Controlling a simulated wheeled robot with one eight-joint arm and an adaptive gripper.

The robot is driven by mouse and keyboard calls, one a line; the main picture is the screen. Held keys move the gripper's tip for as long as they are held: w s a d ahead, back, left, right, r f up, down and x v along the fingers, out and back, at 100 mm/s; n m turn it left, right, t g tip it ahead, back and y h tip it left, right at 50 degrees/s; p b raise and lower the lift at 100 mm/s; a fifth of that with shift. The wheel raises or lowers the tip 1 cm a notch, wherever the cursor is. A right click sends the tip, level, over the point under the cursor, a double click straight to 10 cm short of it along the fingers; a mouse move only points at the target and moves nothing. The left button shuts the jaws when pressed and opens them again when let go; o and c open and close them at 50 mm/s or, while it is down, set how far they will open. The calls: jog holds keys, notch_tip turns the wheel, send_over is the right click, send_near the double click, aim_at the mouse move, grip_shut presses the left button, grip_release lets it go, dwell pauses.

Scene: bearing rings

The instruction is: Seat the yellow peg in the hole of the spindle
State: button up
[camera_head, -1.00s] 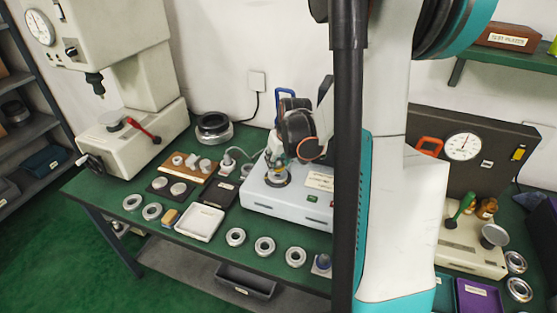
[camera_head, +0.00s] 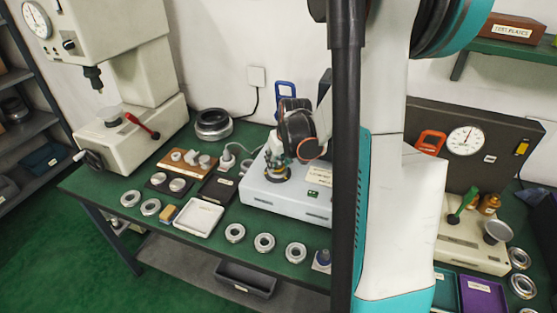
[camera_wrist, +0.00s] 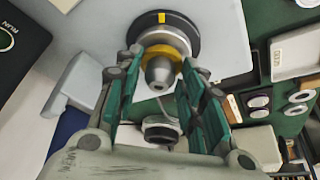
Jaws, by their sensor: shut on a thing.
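The yellow peg (camera_wrist: 178,53) shows as a yellow collar around a grey, blunt-nosed body between my fingertips. My gripper (camera_wrist: 160,68) is shut on it, one teal finger on each side; it also shows in the head view (camera_head: 276,163), low over the white machine. The spindle (camera_wrist: 182,22), a black disc with a yellow mark and a silver ring, lies directly behind the peg in the wrist view. In the head view the spindle's dark base (camera_head: 278,175) sits on the machine top under my gripper. The hole is hidden, so I cannot tell how deep the peg sits.
The white machine (camera_head: 285,202) stands on the green table (camera_head: 190,243). Several metal rings (camera_head: 264,243) line the front edge. A white tray (camera_head: 199,218), a wooden block (camera_head: 187,163) and a press (camera_head: 125,140) are to the left. A dial gauge (camera_head: 466,141) stands right.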

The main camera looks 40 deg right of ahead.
jog(key=shift+f, duration=0.25)
jog(key=o, duration=1.4)
jog(key=shift+r, duration=0.1)
